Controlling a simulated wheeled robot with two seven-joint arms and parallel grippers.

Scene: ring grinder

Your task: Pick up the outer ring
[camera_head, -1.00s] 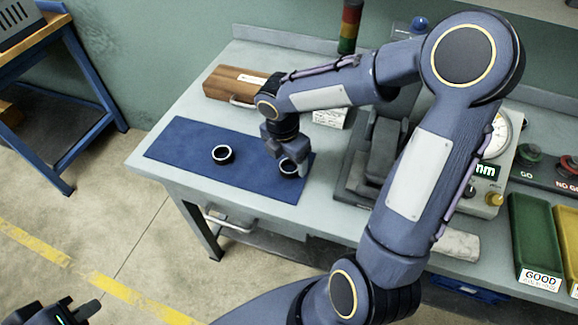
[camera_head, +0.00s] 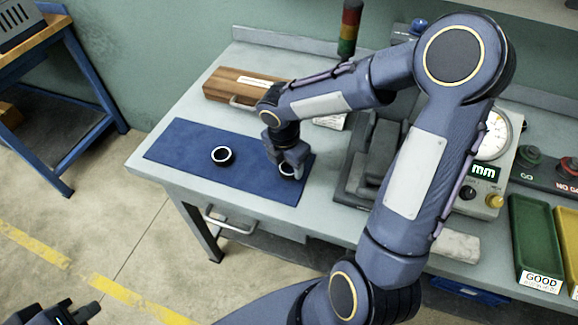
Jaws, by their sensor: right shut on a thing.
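One ring (camera_head: 222,156) lies alone near the middle of the mat. The other ring (camera_head: 285,170) is at the mat's right end, and my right gripper (camera_head: 291,175) is shut on it, its fingers hiding part of the ring. I cannot tell which of the two is the outer ring, nor whether the held ring is clear of the mat. My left gripper (camera_head: 78,314) is at the bottom left corner, away from the bench, mostly cut off by the frame edge.
A wooden case (camera_head: 232,86) stands behind the mat. A grey machine fixture (camera_head: 374,155) and a gauge with a dial (camera_head: 495,140) stand to the right. A green tray (camera_head: 535,235) marked GOOD and a yellow tray (camera_head: 567,235) are at far right. The mat's left end is bare.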

